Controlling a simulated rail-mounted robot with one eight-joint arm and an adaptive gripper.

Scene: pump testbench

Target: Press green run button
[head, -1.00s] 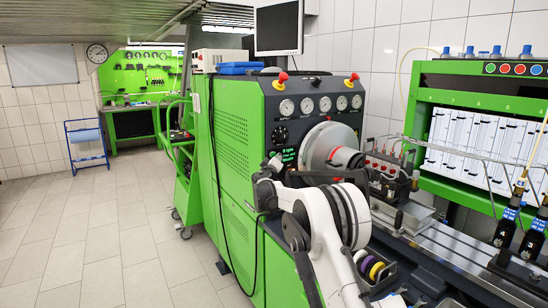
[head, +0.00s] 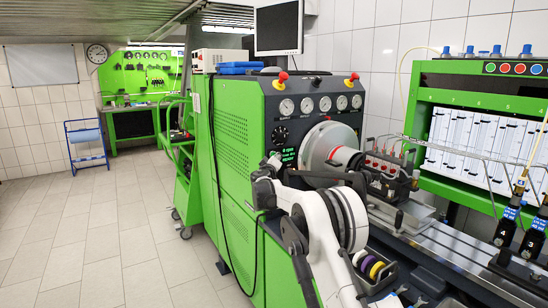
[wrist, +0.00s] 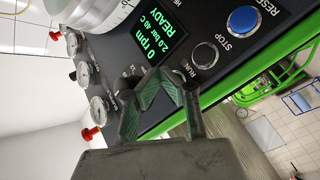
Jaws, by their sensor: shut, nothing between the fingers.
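The test bench's control panel (wrist: 120,55) fills much of the wrist view, tilted. My gripper (wrist: 160,90) is shut and empty, its fingers in front of the panel by the "RUN" label (wrist: 181,71). The green run button itself does not show; the fingers appear to cover its place. Whether they touch the panel, I cannot tell. A grey ringed button (wrist: 205,55) sits by the "STOP" label, and a blue button (wrist: 243,20) by "RESET". The display (wrist: 160,42) reads 0 rpm and READY. In the head view my gripper (head: 270,165) is at the panel's lower left.
Gauges (head: 306,105) and red knobs (head: 283,76) line the panel top. The large grey drum (head: 328,140) and the pump (head: 388,165) stand right of the gripper. A green cart (head: 187,190) is behind, left.

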